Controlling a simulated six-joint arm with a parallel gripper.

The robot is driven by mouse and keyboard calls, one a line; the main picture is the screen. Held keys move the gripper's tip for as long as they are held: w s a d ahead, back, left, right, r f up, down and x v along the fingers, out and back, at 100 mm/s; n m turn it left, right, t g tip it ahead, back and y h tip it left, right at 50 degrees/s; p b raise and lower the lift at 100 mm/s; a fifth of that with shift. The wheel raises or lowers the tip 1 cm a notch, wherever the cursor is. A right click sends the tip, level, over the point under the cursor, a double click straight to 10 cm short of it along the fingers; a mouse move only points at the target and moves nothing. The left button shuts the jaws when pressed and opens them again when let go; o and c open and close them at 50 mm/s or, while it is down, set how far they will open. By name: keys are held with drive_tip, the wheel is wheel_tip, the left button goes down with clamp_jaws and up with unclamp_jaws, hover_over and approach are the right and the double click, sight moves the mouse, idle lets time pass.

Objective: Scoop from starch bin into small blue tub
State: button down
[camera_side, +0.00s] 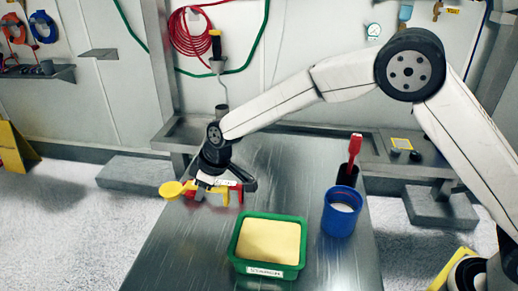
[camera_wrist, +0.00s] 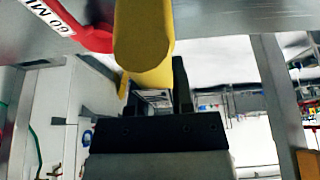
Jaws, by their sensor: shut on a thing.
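My gripper (camera_side: 217,187) is shut on a yellow scoop (camera_side: 171,190), low over the left part of the metal table. The scoop's round bowl sticks out left of the jaws; its contents cannot be told. In the wrist view the yellow scoop (camera_wrist: 143,45) is close up in front of the jaws. The green starch bin (camera_side: 243,258), labelled and holding pale yellow powder, stands at the table's front middle, right of my gripper. The small blue tub (camera_side: 341,222) stands right of the bin, with white material inside.
A red piece with a white 60 ML label (camera_wrist: 50,17) lies close to the yellow scoop; red parts also show beneath my gripper. A red-handled tool (camera_side: 355,150) stands in a dark holder behind the tub. The table between bin and tub is clear.

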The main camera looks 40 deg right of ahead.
drive_tip(key=shift+d, duration=0.1)
drive_tip(key=s+d+r+n+g, duration=0.4)
drive_tip(key=s+d+n+g, duration=0.2)
drive_tip(key=s+d+n, duration=0.6)
drive_tip(key=shift+d+n, duration=1.8)
drive_tip(key=shift+n, duration=1.2)
drive_tip(key=shift+s+f, duration=0.1)
drive_tip(key=shift+f, duration=0.2)
drive_tip(key=shift+f, duration=4.55)
drive_tip(key=shift+w+a, duration=2.1)
drive_tip(key=shift+s+d+r, duration=0.15)
drive_tip(key=shift+s+d, duration=1.3)
drive_tip(key=shift+d, duration=0.05)
wheel_tip(320, 180, up, 7)
